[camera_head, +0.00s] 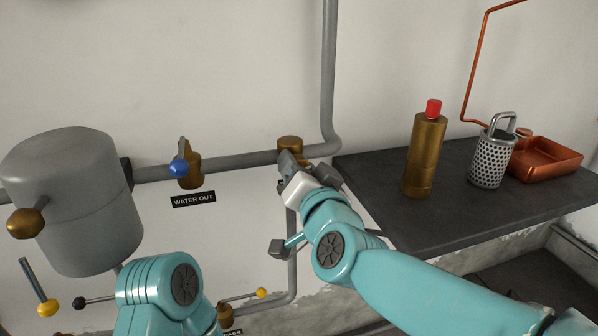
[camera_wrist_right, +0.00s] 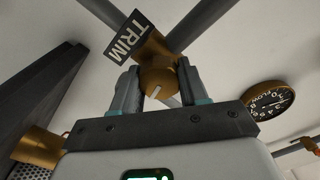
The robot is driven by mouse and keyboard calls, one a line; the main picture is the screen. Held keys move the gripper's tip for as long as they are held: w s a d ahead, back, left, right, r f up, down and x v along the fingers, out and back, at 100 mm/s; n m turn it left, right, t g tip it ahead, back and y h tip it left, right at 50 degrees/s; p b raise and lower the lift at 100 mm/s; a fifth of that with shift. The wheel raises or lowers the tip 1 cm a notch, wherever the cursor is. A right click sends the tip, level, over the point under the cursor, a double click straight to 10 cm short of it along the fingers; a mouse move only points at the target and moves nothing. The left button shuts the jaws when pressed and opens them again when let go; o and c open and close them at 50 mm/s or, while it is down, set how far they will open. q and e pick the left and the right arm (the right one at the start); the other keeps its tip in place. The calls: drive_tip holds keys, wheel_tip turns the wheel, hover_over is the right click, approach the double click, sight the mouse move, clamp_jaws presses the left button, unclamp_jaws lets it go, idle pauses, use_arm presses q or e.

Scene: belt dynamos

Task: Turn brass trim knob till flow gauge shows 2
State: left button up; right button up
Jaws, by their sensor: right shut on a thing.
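The brass trim knob (camera_wrist_right: 158,82) with a pale pointer line sits below a plate marked TRIM (camera_wrist_right: 129,36) in the right wrist view. My right gripper (camera_wrist_right: 158,88) is shut on the knob, a finger on each side. In the head view my right gripper (camera_head: 290,168) reaches the brass fitting (camera_head: 290,145) on the grey wall pipe and hides the knob. The round flow gauge (camera_wrist_right: 268,101) has a brass rim and a dark face, right of the knob in the wrist view. Its needle is too small to read surely. My left gripper is not seen; only its arm shows at the lower left.
A blue-handled valve (camera_head: 188,170) sits left of the fitting above a WATER OUT plate (camera_head: 193,199). A grey tank (camera_head: 75,200) is at far left. The dark shelf (camera_head: 400,228) at right bears a brass bottle (camera_head: 424,155), a perforated canister (camera_head: 489,160) and a copper tray (camera_head: 550,160).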

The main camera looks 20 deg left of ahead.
idle(0.4)
drive_tip(key=o, duration=1.1)
drive_tip(key=shift+c, duration=0.2)
drive_tip(key=shift+d, duration=0.1)
drive_tip(key=v, duration=1.6)
drive_tip(key=shift+p, duration=0.45)
drive_tip(key=shift+s, duration=0.1)
